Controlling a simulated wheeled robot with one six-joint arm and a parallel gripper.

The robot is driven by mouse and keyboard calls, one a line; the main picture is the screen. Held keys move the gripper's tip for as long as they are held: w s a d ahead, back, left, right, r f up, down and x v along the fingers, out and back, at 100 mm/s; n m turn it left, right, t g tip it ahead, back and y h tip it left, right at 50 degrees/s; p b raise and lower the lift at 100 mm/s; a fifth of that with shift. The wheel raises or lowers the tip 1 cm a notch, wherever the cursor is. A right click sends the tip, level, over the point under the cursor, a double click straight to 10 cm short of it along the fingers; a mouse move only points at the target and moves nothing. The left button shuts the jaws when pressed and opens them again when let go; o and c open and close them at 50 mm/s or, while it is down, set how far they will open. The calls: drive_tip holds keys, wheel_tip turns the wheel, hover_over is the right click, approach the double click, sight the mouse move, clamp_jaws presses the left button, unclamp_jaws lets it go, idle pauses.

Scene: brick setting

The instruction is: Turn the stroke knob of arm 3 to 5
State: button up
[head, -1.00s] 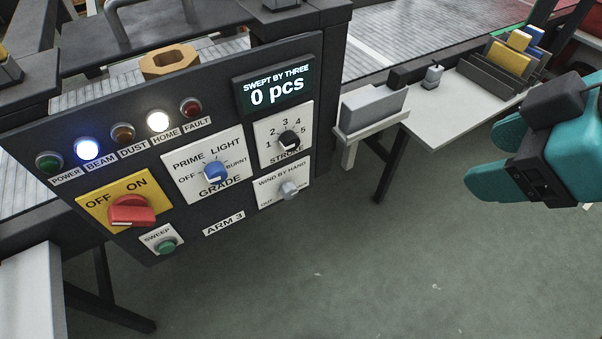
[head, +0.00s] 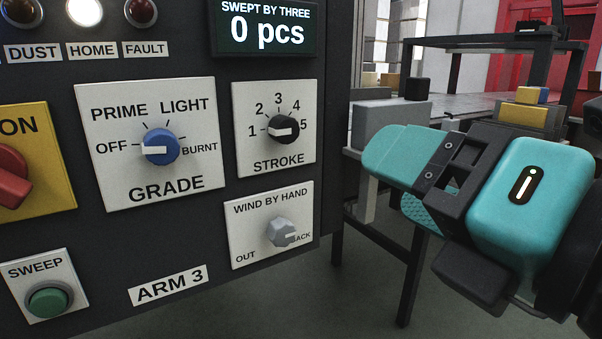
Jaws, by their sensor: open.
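The panel of arm 3, labelled ARM 3 (head: 168,287), fills the left and middle of the head view. Its stroke knob (head: 284,128) is black with a white pointer bar, on a white plate (head: 278,152) marked 1 to 5. The bar points left, towards 1; the 5 is at the knob's right. My gripper (head: 390,182) has teal fingers and is to the right of the panel, apart from the knob. Its fingers are open and point left, with nothing seen between them.
The blue grade knob (head: 160,147) is left of the stroke plate, pointing to OFF. The grey wind-by-hand knob (head: 282,233) is just below. The display (head: 265,30) above reads 0 pcs. A side table with a grey block (head: 375,122) stands behind my gripper.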

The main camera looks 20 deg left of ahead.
drive_tip(key=p, duration=1.3)
approach(289, 131)
drive_tip(key=p+x, duration=0.3)
drive_tip(key=x, duration=0.1)
drive_tip(key=p+x, duration=0.2)
drive_tip(key=shift+w+a+r+p, duration=0.25)
drive_tip(key=shift+r+p, duration=0.1)
drive_tip(key=shift+w+a+f+p, duration=0.3)
drive_tip(key=shift+w+a+p, duration=0.35)
drive_tip(key=shift+a+p, duration=0.1)
drive_tip(key=c, duration=0.9)
